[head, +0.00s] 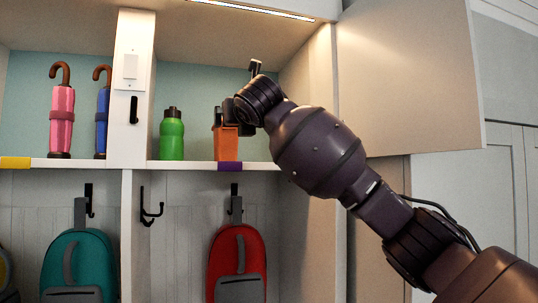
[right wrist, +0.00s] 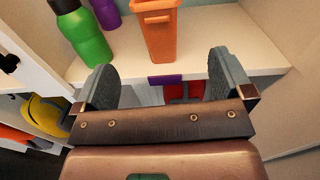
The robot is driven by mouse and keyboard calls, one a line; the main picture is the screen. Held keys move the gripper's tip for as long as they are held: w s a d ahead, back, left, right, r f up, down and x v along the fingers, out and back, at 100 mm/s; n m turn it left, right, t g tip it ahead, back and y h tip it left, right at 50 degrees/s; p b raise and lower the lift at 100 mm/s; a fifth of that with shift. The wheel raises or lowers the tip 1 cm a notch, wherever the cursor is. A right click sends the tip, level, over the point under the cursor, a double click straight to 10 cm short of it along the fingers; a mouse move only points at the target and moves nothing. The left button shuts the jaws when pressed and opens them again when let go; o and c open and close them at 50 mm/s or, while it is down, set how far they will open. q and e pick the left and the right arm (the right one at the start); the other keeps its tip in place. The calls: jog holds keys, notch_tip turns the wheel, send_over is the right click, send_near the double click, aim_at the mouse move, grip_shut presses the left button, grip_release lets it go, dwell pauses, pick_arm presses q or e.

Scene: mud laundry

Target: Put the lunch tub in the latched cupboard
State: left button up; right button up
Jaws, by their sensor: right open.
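An orange tub (head: 227,145), which looks like the lunch tub, stands upright on the upper shelf, partly hidden by my right gripper (head: 238,108). In the right wrist view the tub (right wrist: 158,32) has a handle on its front face and stands ahead of the gap between my fingers. My right gripper (right wrist: 162,62) is open and empty, with the tub a little beyond its fingertips. A cupboard door (head: 405,75) stands open at the upper right of the same compartment. My left gripper is not in view.
A green bottle (head: 172,135) stands left of the tub, with a purple item (right wrist: 105,12) behind it. Umbrellas (head: 62,110) stand in the left compartment beyond a divider (head: 130,90). A red backpack (head: 237,262) and a teal backpack (head: 78,262) hang below.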

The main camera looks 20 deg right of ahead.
jog(key=w+f+m+g+y, duration=0.1)
jog(key=w+f+m, duration=0.2)
jog(key=f, duration=0.9)
jog(key=w+f+m+g+y, duration=0.1)
jog(key=w+f+m, duration=0.15)
jog(key=f, duration=1.05)
jog(key=s+d+f+m+g+y, duration=0.15)
jog(key=f+m, duration=0.25)
jog(key=f, duration=0.9)
jog(key=s+d+f+m+g+h, duration=0.1)
jog(key=s+d+f+m, duration=0.2)
jog(key=f, duration=1.1)
jog(key=s+d+f+m, duration=0.2)
jog(key=s+f+m, duration=0.4)
jog(key=s+f, duration=0.4)
jog(key=s+d+f+m, duration=0.2)
jog(key=s+f+m, duration=0.45)
jog(key=f, duration=0.55)
jog(key=s+d+f+m+h, duration=0.1)
jog(key=s+d+f+m, duration=0.1)
jog(key=s, duration=0.6)
jog(key=s+d+f+m+g+h, duration=0.1)
jog(key=s+d+f+m, duration=0.1)
jog(key=s+f+m, duration=0.3)
jog(key=s+d+f+m+g+h, duration=0.1)
jog(key=s+d+f+m, duration=0.2)
jog(key=s, duration=0.9)
jog(key=shift+s+f+m, duration=0.35)
jog(key=shift+f+m, duration=0.25)
jog(key=shift+f, duration=0.1)
